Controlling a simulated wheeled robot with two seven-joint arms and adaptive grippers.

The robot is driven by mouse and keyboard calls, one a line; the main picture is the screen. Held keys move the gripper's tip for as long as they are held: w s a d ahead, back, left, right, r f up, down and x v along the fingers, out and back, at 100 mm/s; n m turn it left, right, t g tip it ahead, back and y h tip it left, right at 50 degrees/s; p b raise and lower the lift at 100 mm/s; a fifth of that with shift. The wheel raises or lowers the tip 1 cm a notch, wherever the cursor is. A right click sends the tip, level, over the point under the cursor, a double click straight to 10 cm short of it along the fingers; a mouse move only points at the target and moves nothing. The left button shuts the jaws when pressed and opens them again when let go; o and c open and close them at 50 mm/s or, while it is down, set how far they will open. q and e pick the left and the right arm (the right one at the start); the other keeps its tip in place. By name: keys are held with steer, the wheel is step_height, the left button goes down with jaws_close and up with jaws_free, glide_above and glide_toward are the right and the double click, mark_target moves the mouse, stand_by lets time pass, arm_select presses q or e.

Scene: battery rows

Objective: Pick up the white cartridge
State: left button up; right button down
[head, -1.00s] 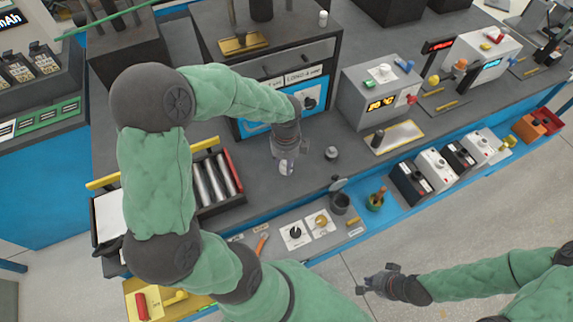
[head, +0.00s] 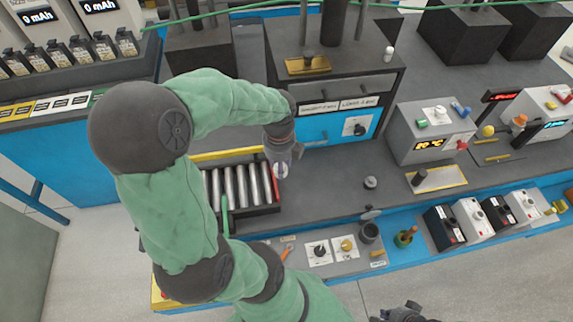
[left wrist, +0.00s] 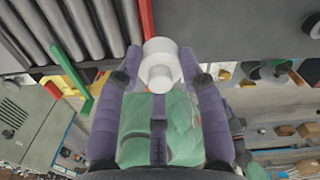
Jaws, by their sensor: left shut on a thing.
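The white cartridge (left wrist: 160,68) is a short white cylinder with a wider rim. My left gripper (left wrist: 162,75) is shut on it, with the purple fingers on both sides. In the head view, the left gripper (head: 281,163) is beside the red end wall of the tray of metal cylinders, and only a small white part of the cartridge (head: 280,171) shows below the fingers. My right gripper (head: 404,312) is at the bottom edge of the head view, partly cut off, away from the bench things; its fingers are too unclear to read.
The tray (head: 248,212) holds several metal cylinders, with a green bar (head: 225,215) at its front. Behind is a press-like machine with a blue front (head: 335,127). A grey heater box (head: 430,130) stands right. The grey bench between tray and heater is mostly clear.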

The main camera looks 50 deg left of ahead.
arm_select(q)
steer(key=shift+r+p, duration=2.5)
steer(key=shift+r, duration=0.35)
